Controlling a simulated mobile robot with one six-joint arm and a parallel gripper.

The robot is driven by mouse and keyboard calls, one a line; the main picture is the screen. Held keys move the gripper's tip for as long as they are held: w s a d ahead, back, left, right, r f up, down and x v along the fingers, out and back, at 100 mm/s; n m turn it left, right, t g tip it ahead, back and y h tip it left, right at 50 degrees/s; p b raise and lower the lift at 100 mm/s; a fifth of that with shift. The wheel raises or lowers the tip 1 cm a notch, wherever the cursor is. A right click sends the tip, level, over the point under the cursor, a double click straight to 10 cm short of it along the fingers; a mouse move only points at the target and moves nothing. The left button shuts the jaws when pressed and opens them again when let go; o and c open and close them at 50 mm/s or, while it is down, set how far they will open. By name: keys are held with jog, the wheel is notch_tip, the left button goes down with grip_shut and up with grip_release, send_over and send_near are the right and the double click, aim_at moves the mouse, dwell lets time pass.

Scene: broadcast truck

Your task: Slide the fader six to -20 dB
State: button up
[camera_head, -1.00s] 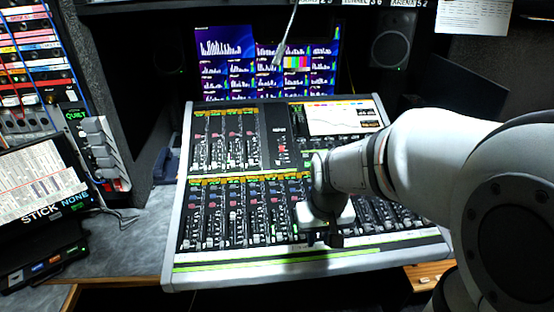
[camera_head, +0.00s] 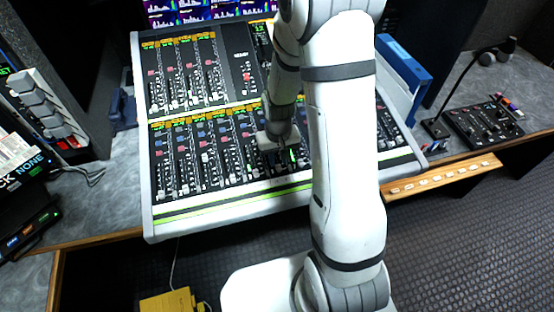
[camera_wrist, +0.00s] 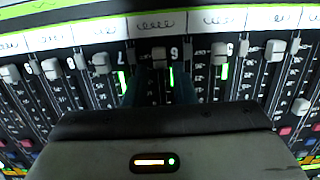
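The mixing console (camera_head: 230,200) fills the middle of the head view. In the head view my gripper (camera_head: 278,142) is low over the lower fader bank, and the fingertips are hard to make out.
Neighbouring fader caps five (camera_wrist: 219,52) and seven (camera_wrist: 101,62) stand close on either side. A blue binder (camera_head: 404,78) is at the console's right. A small control panel (camera_head: 482,128) with a gooseneck lies farther right. A yellow box (camera_head: 172,302) is on the floor.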

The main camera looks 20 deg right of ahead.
jog(key=shift+f, duration=1.05)
jog(key=shift+c, duration=0.5)
grip_shut()
